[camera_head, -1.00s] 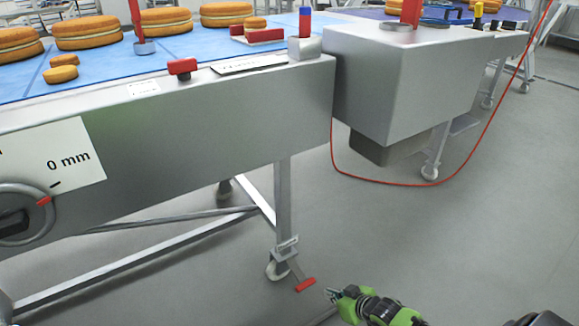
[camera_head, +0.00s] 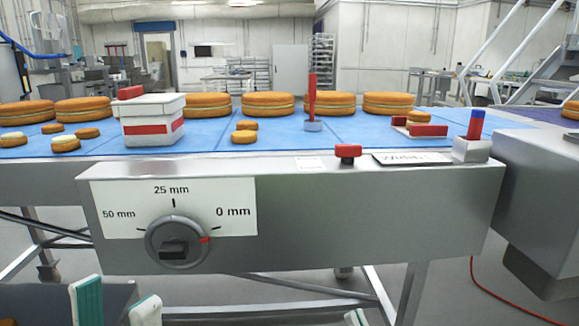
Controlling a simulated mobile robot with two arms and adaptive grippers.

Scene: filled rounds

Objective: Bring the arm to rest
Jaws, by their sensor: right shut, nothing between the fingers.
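My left gripper (camera_head: 115,306) is at the bottom left, with two pale, teal-edged fingertips apart and nothing seen between them. It is below the dial (camera_head: 178,243) on the front panel. My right gripper (camera_head: 356,317) shows only as a small pale tip at the bottom edge, right of the middle. It is shut and empty, and the rest of it is cut off by the frame. Both grippers are apart from the table's steel front (camera_head: 350,225). The arms themselves are mostly out of view.
The dial's red mark is near 0 mm. A white box with a red band (camera_head: 152,132) stands on the blue belt (camera_head: 285,140) among several filled rounds. A red knob (camera_head: 347,150) and a red-blue stick (camera_head: 475,125) are along the front edge. A grey housing (camera_head: 545,200) is at right.

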